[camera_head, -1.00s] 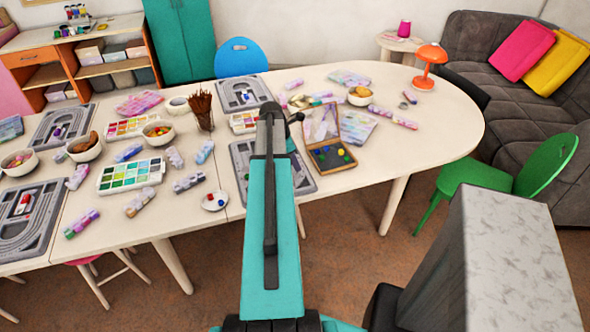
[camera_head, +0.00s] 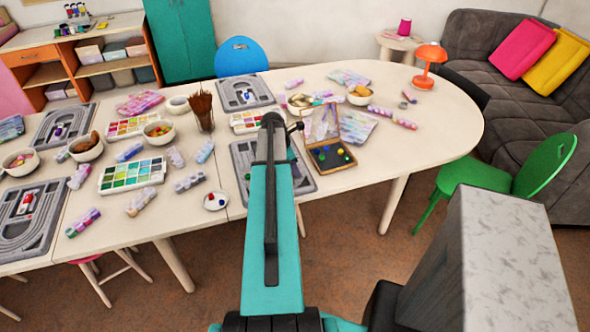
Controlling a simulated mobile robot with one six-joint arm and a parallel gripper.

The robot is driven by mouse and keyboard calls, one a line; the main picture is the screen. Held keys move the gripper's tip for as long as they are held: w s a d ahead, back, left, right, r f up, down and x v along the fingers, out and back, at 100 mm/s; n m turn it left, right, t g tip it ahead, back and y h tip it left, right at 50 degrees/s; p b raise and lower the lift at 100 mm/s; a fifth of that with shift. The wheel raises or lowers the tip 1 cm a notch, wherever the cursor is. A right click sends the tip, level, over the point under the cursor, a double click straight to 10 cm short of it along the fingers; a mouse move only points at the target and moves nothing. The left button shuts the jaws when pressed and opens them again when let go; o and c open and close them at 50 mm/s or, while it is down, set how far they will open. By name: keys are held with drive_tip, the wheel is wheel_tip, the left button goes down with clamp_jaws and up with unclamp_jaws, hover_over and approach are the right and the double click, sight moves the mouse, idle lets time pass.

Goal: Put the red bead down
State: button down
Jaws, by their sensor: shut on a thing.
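My arm reaches out over the table, and my gripper (camera_head: 296,128) is at its far end, near the middle grey board (camera_head: 242,160). The arm covers the fingertips and most of the gripper. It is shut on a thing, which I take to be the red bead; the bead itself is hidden. The board is partly covered by my arm; its grey rim shows on both sides. A small white dish (camera_head: 206,205) left of the arm holds a red bead and a blue bead.
An open wooden box (camera_head: 318,166) with coloured beads lies just right of the arm. A brush cup (camera_head: 201,112), paint trays (camera_head: 131,174), bowls and other grey boards (camera_head: 26,221) crowd the left. The table's right end (camera_head: 435,135) is mostly clear.

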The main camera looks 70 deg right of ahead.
drive_tip(key=shift+a+f, duration=0.2)
drive_tip(key=shift+f, duration=0.45)
drive_tip(key=c, duration=1.7)
unclamp_jaws()
drive_tip(key=shift+s+a+f, duration=0.1)
drive_tip(key=shift+o, duration=0.2)
drive_tip(key=shift+r, duration=0.9)
drive_tip(key=b+v, duration=0.2)
drive_tip(key=v, duration=0.9)
drive_tip(key=shift+w+r+b, duration=0.3)
drive_tip(key=shift+r+b, duration=0.05)
drive_tip(key=shift+r, duration=0.05)
